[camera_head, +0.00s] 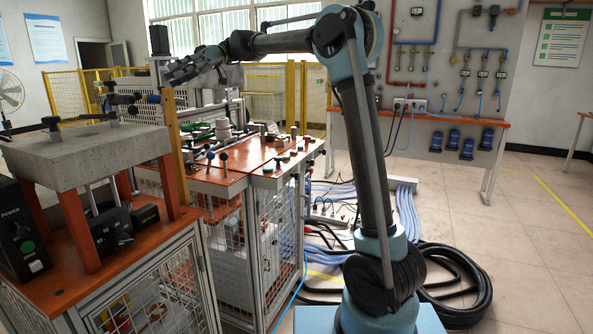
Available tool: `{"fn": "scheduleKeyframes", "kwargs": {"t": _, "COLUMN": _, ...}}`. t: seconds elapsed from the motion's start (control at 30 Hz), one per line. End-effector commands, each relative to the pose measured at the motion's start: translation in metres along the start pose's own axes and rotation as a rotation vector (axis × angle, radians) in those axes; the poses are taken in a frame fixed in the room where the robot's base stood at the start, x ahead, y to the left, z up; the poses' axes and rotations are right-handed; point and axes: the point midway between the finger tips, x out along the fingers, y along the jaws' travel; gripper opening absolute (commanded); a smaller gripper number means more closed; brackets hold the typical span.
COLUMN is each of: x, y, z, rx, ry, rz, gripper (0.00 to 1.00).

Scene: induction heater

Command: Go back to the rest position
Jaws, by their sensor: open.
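My arm stands in the middle of the head camera view, its upper part reaching left from the blue elbow. My gripper (184,72) is at the arm's far left end, raised above the orange-topped workbench (232,167) and clear of its surface. It looks empty, with its fingers apart. The fingers are small and dark here, and their tips lie close to an upright post in the picture. I cannot tell the exact gap between them.
A concrete-like slab (85,155) on orange legs stands at left, with black control boxes (112,232) below. Black hoses (455,285) and blue cables (408,205) lie on the floor around my base. The tiled floor at right is open. A wall bench (440,122) stands behind.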

Motion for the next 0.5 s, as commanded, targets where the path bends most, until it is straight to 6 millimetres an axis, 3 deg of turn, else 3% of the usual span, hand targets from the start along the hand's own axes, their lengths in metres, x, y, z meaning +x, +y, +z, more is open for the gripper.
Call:
{"fn": "scheduleKeyframes", "kwargs": {"t": 0.2, "x": -0.029, "y": -0.031, "z": 0.064, "rx": 0.191, "ry": -0.063, "rz": 0.166, "gripper": 0.43}}
{"fn": "scheduleKeyframes", "kwargs": {"t": 0.5, "x": -0.056, "y": -0.073, "z": 0.162, "rx": 0.454, "ry": -0.122, "rz": 0.399, "gripper": 0.43}}
